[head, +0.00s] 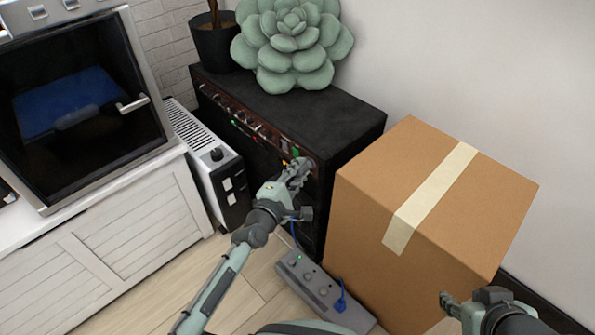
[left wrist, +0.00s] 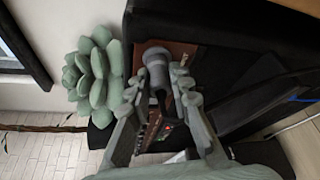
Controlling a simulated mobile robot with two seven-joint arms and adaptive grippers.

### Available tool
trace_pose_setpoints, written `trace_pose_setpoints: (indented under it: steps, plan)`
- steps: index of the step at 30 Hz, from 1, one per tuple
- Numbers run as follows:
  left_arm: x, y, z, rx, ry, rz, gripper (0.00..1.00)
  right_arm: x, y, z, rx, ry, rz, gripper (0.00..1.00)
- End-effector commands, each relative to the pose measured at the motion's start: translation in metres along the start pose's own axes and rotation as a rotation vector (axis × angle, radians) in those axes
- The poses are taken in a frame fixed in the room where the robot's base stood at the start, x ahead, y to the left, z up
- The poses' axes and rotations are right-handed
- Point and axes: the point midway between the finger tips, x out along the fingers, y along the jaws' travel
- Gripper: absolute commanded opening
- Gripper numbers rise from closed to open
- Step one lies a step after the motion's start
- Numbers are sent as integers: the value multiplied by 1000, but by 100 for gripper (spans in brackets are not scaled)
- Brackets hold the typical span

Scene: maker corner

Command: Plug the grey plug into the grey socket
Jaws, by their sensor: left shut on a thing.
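My left gripper (head: 302,168) is at the right end of the amplifier's front panel, shut on the grey plug. In the left wrist view the gripper's fingers (left wrist: 160,92) close on both sides of the plug (left wrist: 157,74), a grey cylinder. Its far end is at or close to the brown panel; I cannot tell whether it touches or is inserted. The grey socket cannot be made out apart from the plug and fingers. My right gripper (head: 450,303) is at the lower right, in front of the cardboard box; its opening is unclear.
The black amplifier (head: 340,118) carries a large succulent (head: 290,45). A cardboard box (head: 380,185) stands close on its right, a white heater (head: 205,150) on its left. A grey power strip (head: 310,285) with a blue plug (head: 341,305) lies on the floor below.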

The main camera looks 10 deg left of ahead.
Motion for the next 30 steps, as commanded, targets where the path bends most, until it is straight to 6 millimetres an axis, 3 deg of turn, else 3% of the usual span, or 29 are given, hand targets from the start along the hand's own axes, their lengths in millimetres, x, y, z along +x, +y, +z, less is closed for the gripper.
trace_pose_setpoints:
  steps: [3,4,10,20,23,30]
  plan:
    - [3,0,1,-1,0,0,0,0,0,0,0,0,0,40]
    - [3,0,1,0,0,0,21,0,0,0,0,0,0,40]
    - [2,0,1,0,0,0,44,0,0,0,0,0,0,40]
    - [-1,-1,1,0,0,-1,44,0,0,0,0,0,0,40]
    - [-12,-2,0,-1,1,-2,44,0,0,0,0,0,0,40]
    - [-61,-1,1,-1,1,-3,44,0,0,0,0,0,0,40]
